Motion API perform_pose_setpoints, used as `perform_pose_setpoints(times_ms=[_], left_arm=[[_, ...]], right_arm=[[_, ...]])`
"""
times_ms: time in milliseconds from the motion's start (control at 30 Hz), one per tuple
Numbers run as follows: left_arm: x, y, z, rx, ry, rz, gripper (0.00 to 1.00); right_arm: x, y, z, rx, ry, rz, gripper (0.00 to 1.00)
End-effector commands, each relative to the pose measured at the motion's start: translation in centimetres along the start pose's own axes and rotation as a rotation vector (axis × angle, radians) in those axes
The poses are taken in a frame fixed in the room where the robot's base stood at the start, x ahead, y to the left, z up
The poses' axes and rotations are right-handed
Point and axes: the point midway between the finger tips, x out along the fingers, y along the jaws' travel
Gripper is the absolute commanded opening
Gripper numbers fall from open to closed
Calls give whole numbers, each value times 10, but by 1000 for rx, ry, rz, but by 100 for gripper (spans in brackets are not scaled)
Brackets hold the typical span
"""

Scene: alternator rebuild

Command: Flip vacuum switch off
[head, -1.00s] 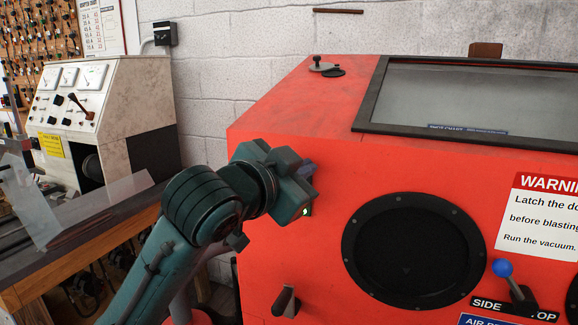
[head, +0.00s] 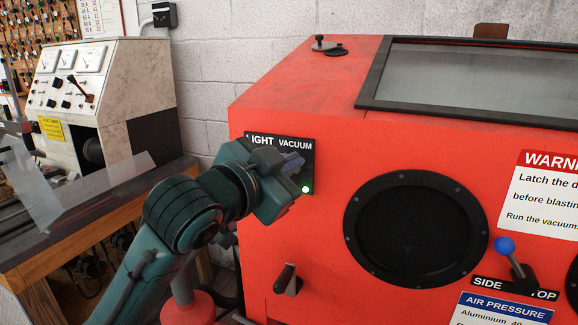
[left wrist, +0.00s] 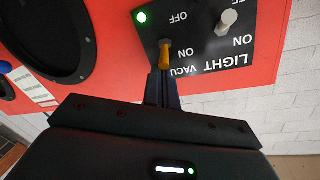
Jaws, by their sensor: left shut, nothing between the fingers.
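The switch panel (head: 308,150) is on the red cabinet's front and reads LIGHT and VACUUM. In the left wrist view it appears upside down. There the vacuum switch (left wrist: 166,53) is a small orange lever beside ON, its tip pointing to the ON side, away from OFF. A green lamp (left wrist: 141,17) near it is lit; it also shows in the head view (head: 305,189). My left gripper (left wrist: 163,76) is shut and empty, its fingertips right at the lever's ON end; I cannot tell if they touch. In the head view my gripper (head: 292,165) hides the switch. My right gripper is not in view.
A round black port (head: 416,230), a dark lever (head: 286,280) and a blue-knobbed lever (head: 504,246) are on the cabinet front. A wooden bench (head: 95,225) with a test console stands left.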

Motion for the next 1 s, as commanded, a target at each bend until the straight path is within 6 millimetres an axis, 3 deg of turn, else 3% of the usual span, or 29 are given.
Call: perform_pose_setpoints(times_ms=[467,833,967,1000], left_arm=[[-2,5,8,16,76,-48,0],[-4,17,26,63,294,-186,0],[-5,20,30,85,391,-247,0],[-6,16,24,88,401,-254,0]], right_arm=[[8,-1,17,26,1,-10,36],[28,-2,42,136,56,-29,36],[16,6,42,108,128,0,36],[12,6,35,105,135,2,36]])
